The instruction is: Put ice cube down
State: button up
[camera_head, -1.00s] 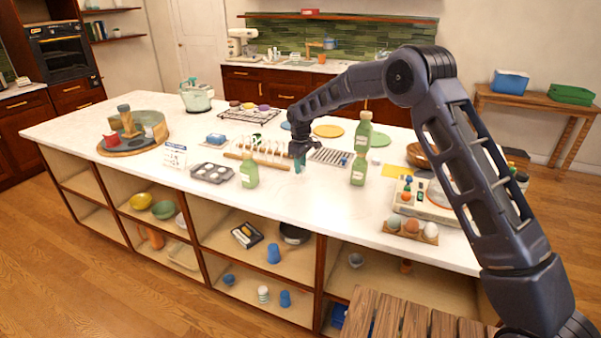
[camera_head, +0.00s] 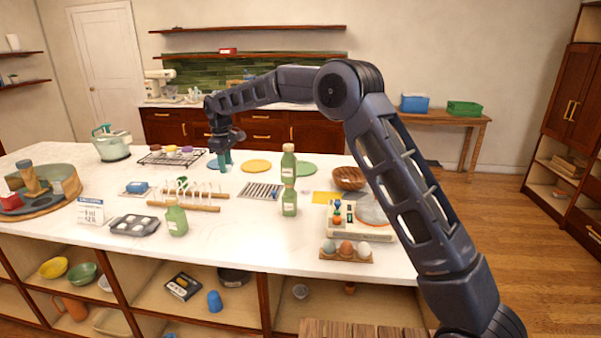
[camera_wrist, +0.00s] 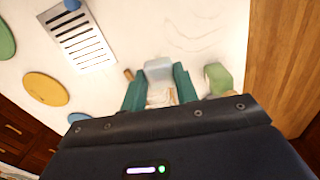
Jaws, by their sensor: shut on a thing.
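My gripper (camera_head: 224,158) hangs above the white island counter in the head view. In the wrist view its two teal fingers (camera_wrist: 160,88) are closed on the sides of a pale, bluish ice cube (camera_wrist: 158,69). The cube sticks out past the fingertips over the white surface. In the head view the cube is too small and hidden to make out.
A slotted metal tray (camera_head: 262,191), a yellow plate (camera_head: 256,166), a blue plate (camera_head: 214,165) and a green plate (camera_head: 306,168) lie on the counter (camera_head: 330,258).

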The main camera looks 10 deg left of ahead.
jog(key=w+d, duration=0.9)
jog(key=w, duration=0.1)
jog(key=r+n, duration=0.1)
jog(key=r, duration=0.1)
send_over(356, 177)
jog(key=s, duration=0.5)
jog(key=f, duration=2)
jog(key=shift+a+f, duration=0.1)
jog(key=shift+a, duration=0.2)
jog(key=shift+f, duration=0.25)
jog(key=o, duration=1)
jog(key=shift+c, duration=0.2)
jog(key=shift+r, duration=0.1)
